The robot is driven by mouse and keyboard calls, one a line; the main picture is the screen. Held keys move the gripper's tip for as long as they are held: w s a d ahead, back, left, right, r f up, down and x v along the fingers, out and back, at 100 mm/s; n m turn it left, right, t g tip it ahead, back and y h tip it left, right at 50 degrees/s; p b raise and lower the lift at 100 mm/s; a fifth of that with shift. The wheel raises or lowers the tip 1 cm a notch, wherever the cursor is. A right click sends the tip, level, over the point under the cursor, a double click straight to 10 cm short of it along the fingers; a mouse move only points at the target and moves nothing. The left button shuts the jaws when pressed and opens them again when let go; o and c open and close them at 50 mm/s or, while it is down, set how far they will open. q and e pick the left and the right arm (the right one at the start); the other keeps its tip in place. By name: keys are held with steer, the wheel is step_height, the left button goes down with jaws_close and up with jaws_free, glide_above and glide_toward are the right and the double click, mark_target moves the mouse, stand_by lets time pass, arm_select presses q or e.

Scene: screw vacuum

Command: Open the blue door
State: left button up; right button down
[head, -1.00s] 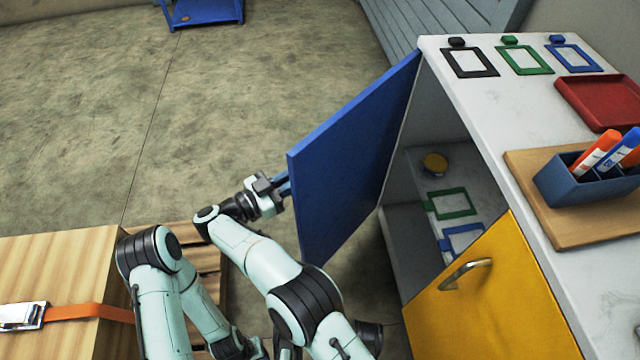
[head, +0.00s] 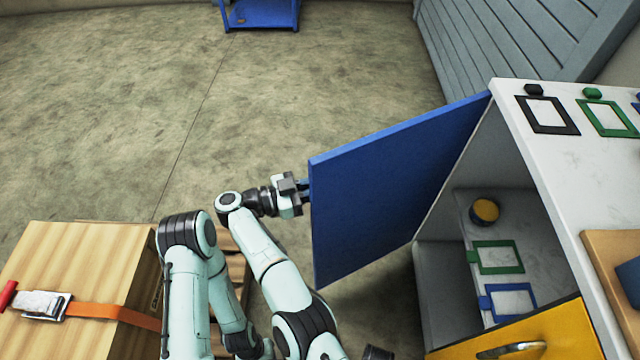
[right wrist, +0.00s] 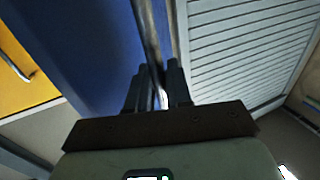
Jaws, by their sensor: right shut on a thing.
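The blue door (head: 385,190) stands wide open on the white cabinet, hinged at the cabinet's far front corner. My right gripper (head: 304,190) is at the door's free edge, on its outer side; its fingertips are partly hidden by the door in the head view. In the right wrist view, its fingers (right wrist: 157,88) are shut on a grey metal bar, the blue door's handle (right wrist: 150,35), in front of the blue panel (right wrist: 85,50). My left arm is folded low at the left, and its gripper is not in view.
Inside the cabinet are a yellow-topped round item (head: 485,210), a green frame (head: 497,257) and a blue frame (head: 512,300). The yellow door (head: 565,330) is closed. A strapped wooden crate (head: 75,265) stands at lower left.

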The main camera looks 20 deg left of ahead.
steer(key=c, duration=1.2)
jaws_free()
arm_select(q)
steer(key=shift+s+d, duration=0.1)
